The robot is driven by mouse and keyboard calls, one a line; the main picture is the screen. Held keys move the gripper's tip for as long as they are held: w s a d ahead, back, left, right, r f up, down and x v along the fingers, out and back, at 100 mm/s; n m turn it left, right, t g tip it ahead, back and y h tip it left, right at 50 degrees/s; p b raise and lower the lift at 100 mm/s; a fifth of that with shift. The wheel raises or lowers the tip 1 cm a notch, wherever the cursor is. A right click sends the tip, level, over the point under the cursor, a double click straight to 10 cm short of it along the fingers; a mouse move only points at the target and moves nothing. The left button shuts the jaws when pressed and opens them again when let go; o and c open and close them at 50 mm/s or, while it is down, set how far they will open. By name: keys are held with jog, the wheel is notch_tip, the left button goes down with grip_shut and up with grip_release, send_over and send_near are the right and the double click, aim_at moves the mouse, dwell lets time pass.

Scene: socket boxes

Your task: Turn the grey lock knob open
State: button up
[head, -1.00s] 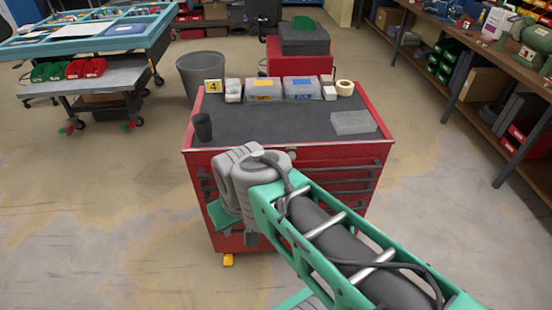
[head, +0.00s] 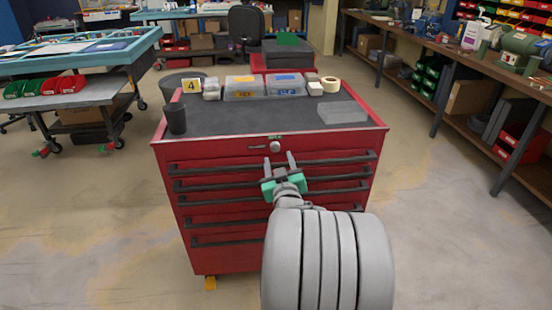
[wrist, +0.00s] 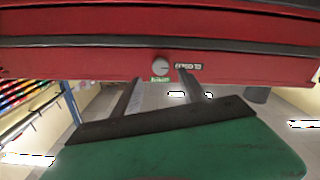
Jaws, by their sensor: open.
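The grey lock knob (head: 275,146) is a small round knob on the red top front of the tool cabinet (head: 200,160), just under the worktop edge. In the wrist view, which looks upside down, the knob (wrist: 160,68) lies between the fingertips in the picture, apparently just beyond them and untouched. A faint mark on it seems to point toward a dark label (wrist: 188,66). A small green label (wrist: 160,79) sits on its other side. My gripper (head: 279,158) is open and empty in front of the cabinet, just below the knob; it also shows in the wrist view (wrist: 159,76).
Several dark drawer handles (head: 230,185) run across the cabinet front below the knob. On the worktop stand a dark cup (head: 176,118), clear boxes (head: 285,85), a tape roll (head: 331,85) and a clear tray (head: 342,112). Floor is free on both sides.

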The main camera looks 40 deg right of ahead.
aim_at(276, 148)
jog(key=x, duration=0.5)
jog(key=shift+w+d, duration=0.15)
jog(key=shift+w, duration=0.15)
grip_shut()
